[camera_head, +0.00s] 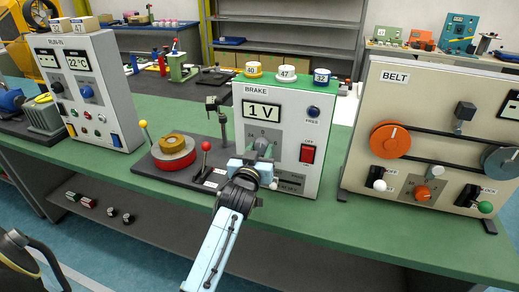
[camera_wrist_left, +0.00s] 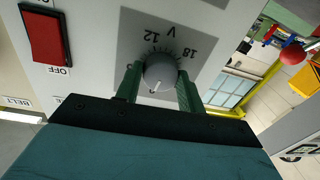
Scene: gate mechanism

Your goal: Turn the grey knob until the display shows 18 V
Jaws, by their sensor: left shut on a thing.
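The grey knob (camera_wrist_left: 160,70) sits on the BRAKE unit's front panel, on a dark scale plate with marks 12 and 18 and the letter V. Its white pointer line faces the lower edge of the left wrist view. In the head view the knob (camera_head: 262,144) is partly hidden by my gripper. The display (camera_head: 262,110) above it reads 1 V. My left gripper (camera_head: 258,165) is at the panel, its two green fingers on either side of the knob, shut on it. My right gripper is not in view.
The red switch (camera_head: 307,153) is right of the knob. A red-knobbed lever (camera_head: 206,146) and a round red and brass stack (camera_head: 174,150) stand close on the left. The BELT unit (camera_head: 356,130) is to the right, the RUN-IN unit (camera_head: 112,80) to the left.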

